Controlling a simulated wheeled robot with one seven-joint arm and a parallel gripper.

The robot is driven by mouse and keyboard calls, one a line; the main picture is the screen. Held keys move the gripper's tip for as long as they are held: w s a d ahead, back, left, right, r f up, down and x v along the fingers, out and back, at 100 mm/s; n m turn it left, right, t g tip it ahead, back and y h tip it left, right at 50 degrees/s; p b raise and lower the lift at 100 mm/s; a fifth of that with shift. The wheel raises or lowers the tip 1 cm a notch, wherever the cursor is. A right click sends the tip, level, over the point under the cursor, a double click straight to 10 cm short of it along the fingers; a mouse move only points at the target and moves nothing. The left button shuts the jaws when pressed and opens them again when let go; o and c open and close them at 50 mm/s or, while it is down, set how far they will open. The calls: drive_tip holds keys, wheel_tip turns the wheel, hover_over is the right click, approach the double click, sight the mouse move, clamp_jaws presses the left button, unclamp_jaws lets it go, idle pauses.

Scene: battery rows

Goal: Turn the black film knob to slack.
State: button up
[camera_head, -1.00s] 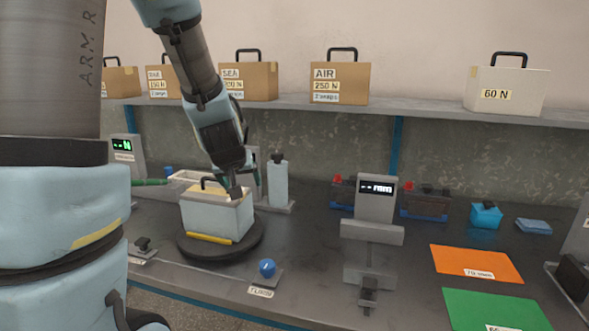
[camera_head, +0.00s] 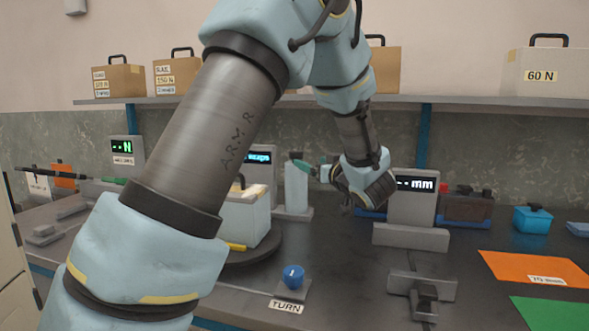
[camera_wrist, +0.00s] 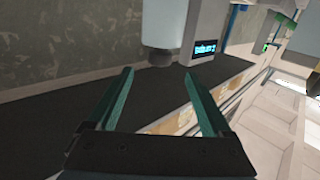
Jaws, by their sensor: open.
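The black film knob (camera_wrist: 161,58) sits on the end of the white film roll (camera_wrist: 165,22) in the wrist view, just beyond my fingertips and roughly in line with the gap between them. My gripper (camera_wrist: 158,74) is open and empty, with a green finger on each side. In the head view the film roll (camera_head: 296,190) stands upright behind the turntable. My gripper (camera_head: 303,165) is near its top, coming from the right. There the finger and dark parts overlap, so I cannot make out the knob clearly. The knob's setting cannot be read.
A display (camera_head: 260,160) stands left of the roll. A blue turn knob (camera_head: 292,276) is in front. A gauge marked mm (camera_head: 411,200) stands at right. A shelf with boxes (camera_head: 120,80) runs behind.

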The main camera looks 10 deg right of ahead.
sight(300, 156)
drive_tip(key=p+x, duration=0.1)
drive_tip(key=x, duration=0.9)
drive_tip(key=shift+w, duration=0.3)
drive_tip(key=shift+c, duration=0.3)
clamp_jaws()
drive_tip(key=shift+r+y+p, duration=0.1)
drive_tip(key=shift+y+p, duration=0.2)
drive_tip(key=shift+p, duration=0.2)
